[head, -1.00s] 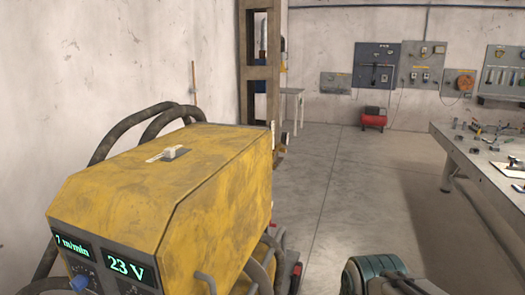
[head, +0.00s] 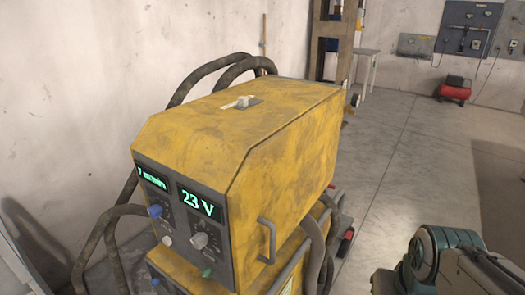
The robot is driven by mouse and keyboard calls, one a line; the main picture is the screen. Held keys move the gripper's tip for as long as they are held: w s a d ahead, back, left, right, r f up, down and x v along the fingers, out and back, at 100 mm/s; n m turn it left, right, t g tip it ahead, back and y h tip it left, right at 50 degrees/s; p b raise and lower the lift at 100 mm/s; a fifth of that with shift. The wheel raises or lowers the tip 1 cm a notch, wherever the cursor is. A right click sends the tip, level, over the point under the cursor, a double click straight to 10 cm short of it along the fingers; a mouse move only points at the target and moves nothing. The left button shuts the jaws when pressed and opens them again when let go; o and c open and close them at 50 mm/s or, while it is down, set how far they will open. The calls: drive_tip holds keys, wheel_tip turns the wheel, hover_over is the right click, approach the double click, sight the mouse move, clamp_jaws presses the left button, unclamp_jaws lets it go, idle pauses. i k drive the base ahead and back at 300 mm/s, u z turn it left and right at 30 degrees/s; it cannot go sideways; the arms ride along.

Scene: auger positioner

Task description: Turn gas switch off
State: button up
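A yellow welding unit (head: 245,140) fills the middle of the head view, its front panel turned to the lower left. The panel has a display reading 23 V (head: 199,203) and another reading about 7 m/min (head: 153,178). Below them are a blue knob (head: 155,211), a grey dial (head: 200,240), a small whitish knob (head: 167,240) and a small green control (head: 207,272). A whitish lever or handle (head: 241,102) sits on the top. No control is readably marked as the gas switch. My arm shows at the lower right, apart from the unit; my gripper is out of view.
Dark hoses (head: 205,72) loop behind the unit beside the left wall. A grey handle (head: 267,240) sticks out from its right front side. Open concrete floor lies to the right, with a red compressor (head: 453,90) far back.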

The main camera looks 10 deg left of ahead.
sight(206, 273)
drive_tip(key=u, duration=1.65)
